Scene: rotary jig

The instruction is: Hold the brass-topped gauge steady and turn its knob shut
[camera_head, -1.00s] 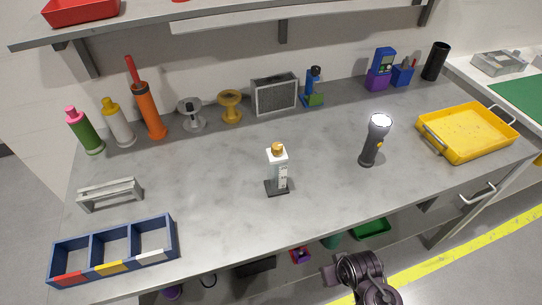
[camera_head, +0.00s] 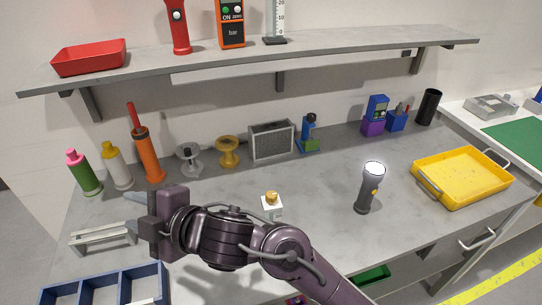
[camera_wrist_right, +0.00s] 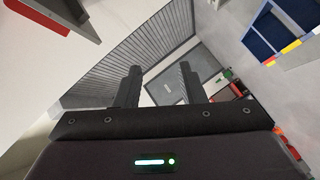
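The brass-topped gauge (camera_head: 272,206) stands on the workbench in the head view, a white block with a brass knob (camera_head: 272,196) on top. My right arm passes in front and hides its lower part. My right gripper (camera_head: 131,212) is well to the left of the gauge, pointing left above the bench near the grey handle bracket. In the right wrist view its two fingers (camera_wrist_right: 159,82) are apart with nothing between them, and the gauge cannot be made out there. My left gripper is in neither current view.
A lit flashlight (camera_head: 368,188) stands right of the gauge, with a yellow tray (camera_head: 428,187) beyond it. The grey bracket (camera_head: 90,237) and blue divided bin (camera_head: 60,293) are at the left. Bottles and spools line the back. A shelf (camera_head: 330,46) overhangs the bench.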

